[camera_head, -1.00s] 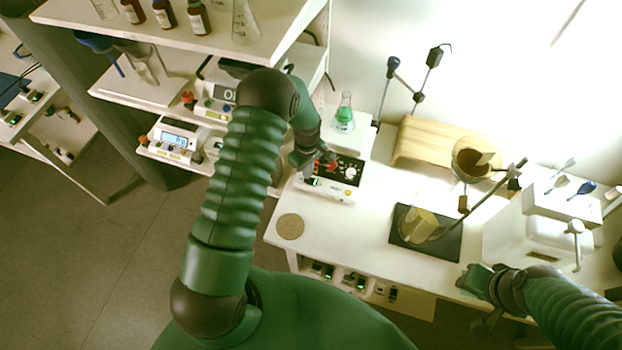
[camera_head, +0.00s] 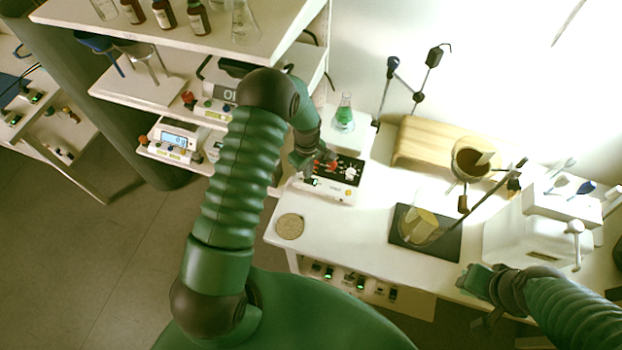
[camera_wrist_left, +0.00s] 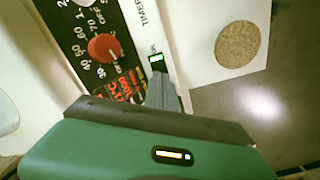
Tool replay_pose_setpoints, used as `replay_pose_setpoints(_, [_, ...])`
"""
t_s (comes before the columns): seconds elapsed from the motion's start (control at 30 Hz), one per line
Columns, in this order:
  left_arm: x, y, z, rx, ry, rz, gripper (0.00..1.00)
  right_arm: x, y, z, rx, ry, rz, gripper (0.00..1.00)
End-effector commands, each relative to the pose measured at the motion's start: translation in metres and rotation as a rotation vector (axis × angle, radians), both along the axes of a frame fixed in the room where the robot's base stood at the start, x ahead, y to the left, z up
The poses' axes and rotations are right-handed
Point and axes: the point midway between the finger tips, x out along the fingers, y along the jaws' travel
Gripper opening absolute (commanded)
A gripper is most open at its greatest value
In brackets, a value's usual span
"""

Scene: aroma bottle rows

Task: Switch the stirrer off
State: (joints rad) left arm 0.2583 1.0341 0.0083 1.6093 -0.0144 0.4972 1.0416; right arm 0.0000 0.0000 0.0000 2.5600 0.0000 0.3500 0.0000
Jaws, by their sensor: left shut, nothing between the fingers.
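My left gripper (camera_head: 309,172) is shut and empty over the stirrer's left front. In the left wrist view its tips end close by the switch; contact cannot be told. My right gripper (camera_head: 472,282) is at the bench's front edge, its jaws unclear.
A round cork mat (camera_head: 290,226) lies left of a dark pad (camera_head: 408,240) bearing a beaker. A wooden block (camera_head: 425,146) and a clamp stand are behind. Shelves with bottles and balances stand at the left. The white bench between mat and pad is clear.

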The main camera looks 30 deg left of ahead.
Motion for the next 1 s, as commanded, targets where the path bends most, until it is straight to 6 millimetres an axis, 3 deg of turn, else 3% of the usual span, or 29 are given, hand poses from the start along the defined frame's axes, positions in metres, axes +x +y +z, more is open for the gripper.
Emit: replay_pose_setpoints(1.0, [0.000, 0.000, -0.015, 0.000, 0.000, -0.001, 0.00, 0.000, 0.000, -0.011, 0.000, 0.000, 0.000, 0.36])
